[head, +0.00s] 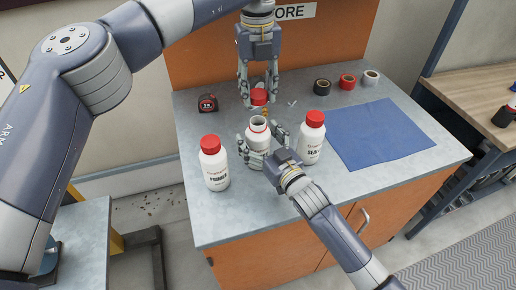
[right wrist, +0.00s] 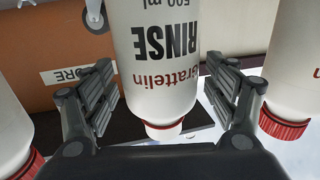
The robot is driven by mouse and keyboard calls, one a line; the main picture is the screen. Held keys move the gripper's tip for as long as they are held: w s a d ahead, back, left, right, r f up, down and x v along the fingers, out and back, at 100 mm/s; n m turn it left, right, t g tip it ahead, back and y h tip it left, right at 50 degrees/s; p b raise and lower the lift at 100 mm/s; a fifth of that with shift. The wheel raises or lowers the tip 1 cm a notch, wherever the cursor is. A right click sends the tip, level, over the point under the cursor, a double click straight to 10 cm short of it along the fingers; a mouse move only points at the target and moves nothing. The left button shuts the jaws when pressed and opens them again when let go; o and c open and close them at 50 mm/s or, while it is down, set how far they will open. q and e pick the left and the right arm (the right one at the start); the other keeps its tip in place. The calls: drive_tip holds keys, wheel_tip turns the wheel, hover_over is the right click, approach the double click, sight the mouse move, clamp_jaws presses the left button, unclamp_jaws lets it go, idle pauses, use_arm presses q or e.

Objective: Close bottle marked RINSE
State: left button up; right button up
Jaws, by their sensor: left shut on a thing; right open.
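The white RINSE bottle (head: 257,155) stands upright on the bench between two other bottles. Its mouth is open and dark inside, with a red ring at the neck. The right wrist view shows its RINSE label (right wrist: 165,40) upside down. My left gripper (head: 259,99) is shut on a red cap (head: 259,96) and holds it just behind and above the bottle's mouth, apart from it. My right gripper (head: 260,137) is open, with one finger on each side of the RINSE bottle; the right wrist view shows a gap at the left finger.
On the grey bench (head: 235,228), a red-capped PRIMER bottle (head: 215,170) stands left and another red-capped bottle (head: 311,143) stands close on the right. A tape measure (head: 207,103), several tape rolls (head: 347,80) and a blue mat (head: 385,133) lie around. The front edge is clear.

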drive_tip(key=c, duration=1.6)
use_arm(q)
drive_tip(key=shift+f, duration=2.5)
drive_tip(key=shift+f, duration=0.1)
drive_tip(key=shift+f, duration=0.8)
drive_tip(key=shift+f, duration=0.6)
